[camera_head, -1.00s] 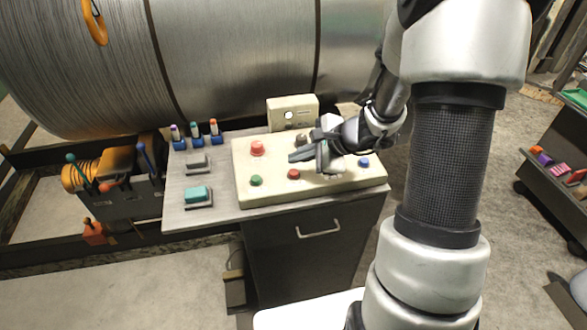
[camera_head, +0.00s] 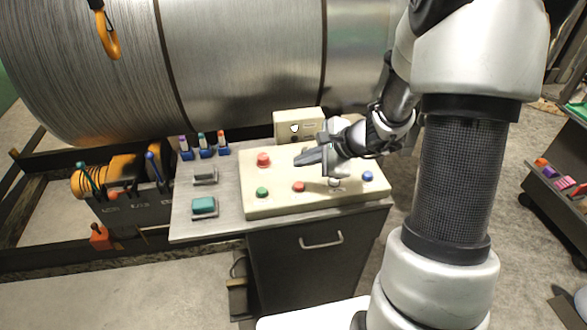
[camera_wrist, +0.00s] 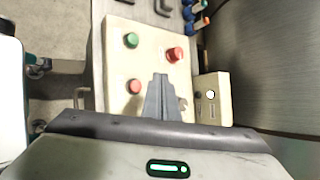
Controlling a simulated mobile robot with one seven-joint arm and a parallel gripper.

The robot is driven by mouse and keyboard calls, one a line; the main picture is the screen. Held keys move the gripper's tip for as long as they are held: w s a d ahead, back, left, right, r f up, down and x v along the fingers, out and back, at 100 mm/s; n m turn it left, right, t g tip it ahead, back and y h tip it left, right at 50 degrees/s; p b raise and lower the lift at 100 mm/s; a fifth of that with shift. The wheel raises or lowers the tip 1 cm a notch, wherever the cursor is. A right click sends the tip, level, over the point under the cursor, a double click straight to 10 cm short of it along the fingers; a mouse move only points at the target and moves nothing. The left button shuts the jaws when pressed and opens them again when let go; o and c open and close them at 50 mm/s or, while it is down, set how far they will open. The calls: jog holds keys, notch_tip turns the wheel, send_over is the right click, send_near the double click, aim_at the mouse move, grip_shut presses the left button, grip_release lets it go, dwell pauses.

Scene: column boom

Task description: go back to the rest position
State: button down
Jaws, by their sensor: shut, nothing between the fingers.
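My gripper (camera_head: 308,158) hangs over the cream control panel (camera_head: 262,207) on the bench, its fingers together and empty, pointing left in the head view. In the wrist view my gripper (camera_wrist: 160,82) also shows over the panel. The panel carries a large red button (camera_head: 263,159), a green button (camera_head: 262,192), a smaller red button (camera_head: 299,187), a pale knob (camera_head: 335,182) and a blue button (camera_head: 368,176). My arm and gripper hide part of the panel's back right.
A cream box (camera_head: 298,125) stands behind the panel. Left of it are a teal block (camera_head: 204,205), a grey block (camera_head: 205,176) and small coloured-top holders (camera_head: 204,149). A large metal drum (camera_head: 240,65) is behind the bench. A dark toolbox (camera_head: 128,207) stands left; a shelf cart (camera_head: 556,185) stands right.

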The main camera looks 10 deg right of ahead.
jog(key=shift+r, duration=0.1)
jog(key=s+a+r+n+g+p, duration=0.1)
jog(key=s+a+r+n, duration=0.35)
jog(key=s+r, duration=0.2)
jog(key=s+a+r+n+g+p, duration=0.1)
jog(key=s+a+r+n+p, duration=0.15)
jog(key=s+r+n, duration=0.45)
jog(key=s+d+r+n+h+p, duration=0.1)
jog(key=s+d+r+n+h, duration=0.5)
jog(key=s+r, duration=0.3)
jog(key=shift+s+r+n+t, duration=0.4)
jog(key=shift+s+n, duration=0.15)
jog(key=shift+s, duration=0.25)
jog(key=shift+d, duration=0.15)
